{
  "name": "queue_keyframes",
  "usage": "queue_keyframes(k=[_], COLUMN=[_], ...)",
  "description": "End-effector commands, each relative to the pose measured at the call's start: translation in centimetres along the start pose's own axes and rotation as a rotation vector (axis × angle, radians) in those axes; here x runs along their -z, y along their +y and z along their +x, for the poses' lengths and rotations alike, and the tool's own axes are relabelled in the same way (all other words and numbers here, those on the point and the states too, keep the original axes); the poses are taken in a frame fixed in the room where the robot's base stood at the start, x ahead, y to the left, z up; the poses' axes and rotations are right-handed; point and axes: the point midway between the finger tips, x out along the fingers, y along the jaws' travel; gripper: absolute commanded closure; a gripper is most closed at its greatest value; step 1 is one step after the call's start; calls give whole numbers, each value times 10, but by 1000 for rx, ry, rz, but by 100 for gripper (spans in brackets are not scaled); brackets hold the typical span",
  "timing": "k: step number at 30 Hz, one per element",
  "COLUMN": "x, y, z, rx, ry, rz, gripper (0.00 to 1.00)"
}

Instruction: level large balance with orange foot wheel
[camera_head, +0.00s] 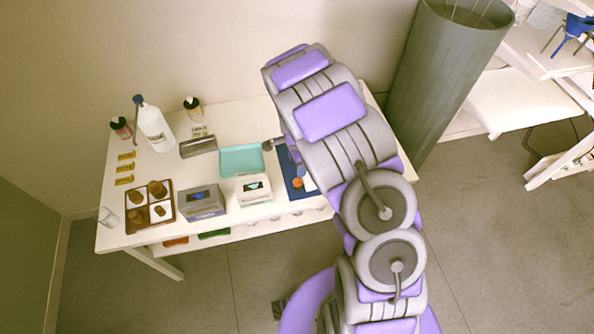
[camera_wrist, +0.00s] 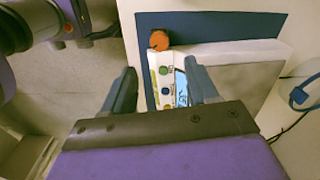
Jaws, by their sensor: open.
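The large balance (camera_wrist: 240,62) is white with a grey pan and lies on a dark blue mat (camera_wrist: 215,24) in the wrist view. Its front panel has coloured buttons and a lit display (camera_wrist: 181,88). The orange foot wheel (camera_wrist: 159,40) sits at one corner of the balance. My gripper (camera_wrist: 160,68) is open and empty, its fingers on either side of the panel, with the wheel beyond the fingertips. In the head view, the orange wheel (camera_head: 297,183) shows beside my arm, which hides most of the balance and my gripper.
Left of the mat on the white table (camera_head: 228,120) stand a white balance (camera_head: 254,191), a grey balance (camera_head: 202,203), a teal tray (camera_head: 241,160) and a brown sectioned tray (camera_head: 150,206). A white bottle (camera_head: 154,128) stands farther back. A tall grey bin (camera_head: 445,75) is at the right.

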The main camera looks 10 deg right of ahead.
Motion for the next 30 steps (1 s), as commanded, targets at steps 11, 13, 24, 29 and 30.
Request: queue_keyframes(k=[11,13,24,29,30], x=[0,0,0,0,0], y=[-1,-1,0,0,0], z=[-66,-70,-74,-74,-74], rx=[2,0,-2,-1,-1], ry=[1,0,0,0,0], rz=[2,2,2,1,1], gripper=[41,41,41,41,41])
